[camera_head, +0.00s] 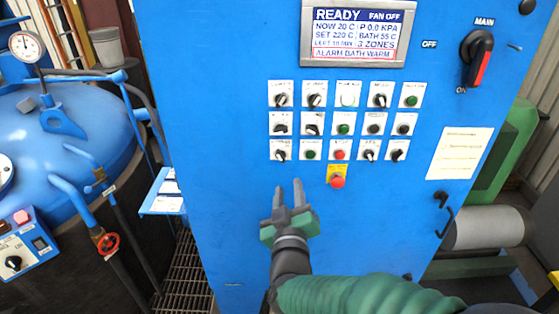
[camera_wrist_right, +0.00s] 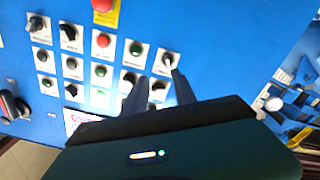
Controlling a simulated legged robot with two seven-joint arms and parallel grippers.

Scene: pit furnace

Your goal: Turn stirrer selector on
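The blue control cabinet (camera_head: 225,110) carries a grid of selectors and push buttons on white plates. The labels are too small to read, so I cannot tell which one is the stirrer selector. Several black selectors show, among them the bottom-left one (camera_head: 281,151), which also shows in the right wrist view (camera_wrist_right: 168,62). My right gripper (camera_head: 288,188) is open and empty, below the left columns of the grid. In the right wrist view its fingers (camera_wrist_right: 158,80) point at the panel near that bottom-left selector, with no clear contact. My left gripper is out of view.
A red emergency button (camera_head: 337,181) on a yellow plate sits right of my gripper. A display (camera_head: 355,30) reads READY above the grid. The main switch (camera_head: 478,58) is at upper right. A blue vessel (camera_head: 70,130) with pipes stands left.

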